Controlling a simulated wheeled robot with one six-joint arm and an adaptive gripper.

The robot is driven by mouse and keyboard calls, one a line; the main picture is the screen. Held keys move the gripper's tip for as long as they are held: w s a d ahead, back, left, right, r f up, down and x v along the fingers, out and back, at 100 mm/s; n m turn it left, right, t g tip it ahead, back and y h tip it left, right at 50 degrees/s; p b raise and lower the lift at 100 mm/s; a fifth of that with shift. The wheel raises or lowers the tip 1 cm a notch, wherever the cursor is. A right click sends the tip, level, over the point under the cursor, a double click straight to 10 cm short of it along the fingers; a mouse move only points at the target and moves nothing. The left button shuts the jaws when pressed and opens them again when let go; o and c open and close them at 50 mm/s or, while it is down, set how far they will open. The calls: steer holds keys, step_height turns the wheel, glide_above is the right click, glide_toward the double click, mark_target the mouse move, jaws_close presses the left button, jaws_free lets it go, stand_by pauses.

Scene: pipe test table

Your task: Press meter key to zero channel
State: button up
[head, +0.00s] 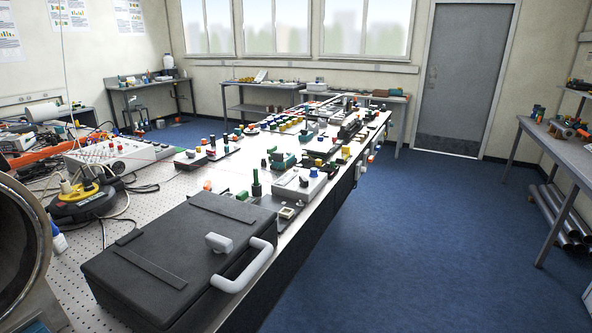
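No meter with readable keys can be made out for certain. A grey-white panel box (118,155) with small knobs or sockets lies at the left of the long table, cables around it. A smaller light-grey box (299,183) with a dark window and a blue knob sits near the table's right edge, behind the black case. Either may be the meter; their keys are too small to tell. My gripper is not in view.
A closed black case (180,262) with a grey handle fills the table's near end. A large metal pipe (22,238) stands at the left edge. A yellow-black reel (82,203) and loose cables lie nearby. The blue floor (425,230) at the right is clear.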

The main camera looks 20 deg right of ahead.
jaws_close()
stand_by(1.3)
